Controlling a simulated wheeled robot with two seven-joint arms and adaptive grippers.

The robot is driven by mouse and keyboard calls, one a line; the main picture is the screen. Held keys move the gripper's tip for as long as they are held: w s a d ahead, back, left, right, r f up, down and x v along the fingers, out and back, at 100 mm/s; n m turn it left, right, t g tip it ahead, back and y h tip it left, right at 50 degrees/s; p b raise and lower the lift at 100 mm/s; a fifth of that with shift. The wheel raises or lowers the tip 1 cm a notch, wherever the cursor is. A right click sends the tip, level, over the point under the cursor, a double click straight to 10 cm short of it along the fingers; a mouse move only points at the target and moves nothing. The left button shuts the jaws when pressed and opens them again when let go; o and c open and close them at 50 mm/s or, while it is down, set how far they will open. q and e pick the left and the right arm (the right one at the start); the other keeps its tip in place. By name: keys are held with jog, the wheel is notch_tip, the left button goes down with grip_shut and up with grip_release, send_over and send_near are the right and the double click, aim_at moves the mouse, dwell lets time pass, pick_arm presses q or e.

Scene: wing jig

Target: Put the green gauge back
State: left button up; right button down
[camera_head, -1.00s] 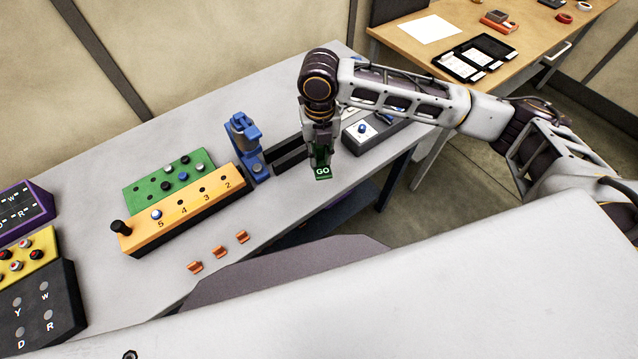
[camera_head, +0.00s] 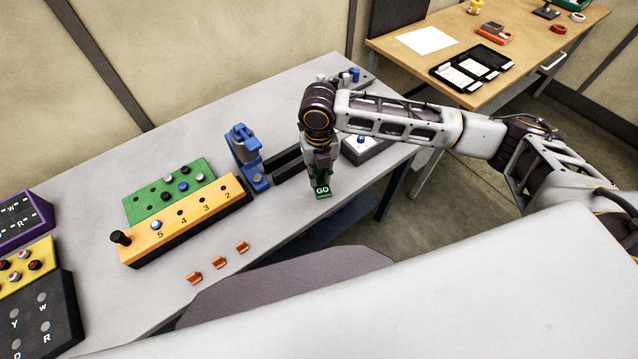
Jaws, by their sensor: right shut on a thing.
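The green gauge (camera_head: 322,192), marked GO, is held in my right gripper (camera_head: 320,172) near the front right edge of the grey bench. The gripper points down and is shut on the gauge. I cannot tell whether the gauge touches the bench top. Just left of it lies a black slotted holder (camera_head: 287,165), partly hidden behind the gripper. My left gripper is not in view.
A blue clamp-like fixture (camera_head: 247,157) stands left of the black holder. An orange numbered block (camera_head: 190,218) and a green block (camera_head: 150,207) with pegs lie further left. Three orange clips (camera_head: 218,262) sit near the front edge. A grey box (camera_head: 362,147) is behind the gripper.

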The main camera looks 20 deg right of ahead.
aim_at(319, 178)
jog(key=shift+f, duration=0.3)
jog(key=shift+f, duration=0.15)
jog(key=shift+f, duration=2.35)
jog(key=c, duration=1.3)
grip_release()
jog(key=shift+f, duration=0.15)
notch_tip(319, 178, up, 12)
jog(key=shift+r, duration=0.15)
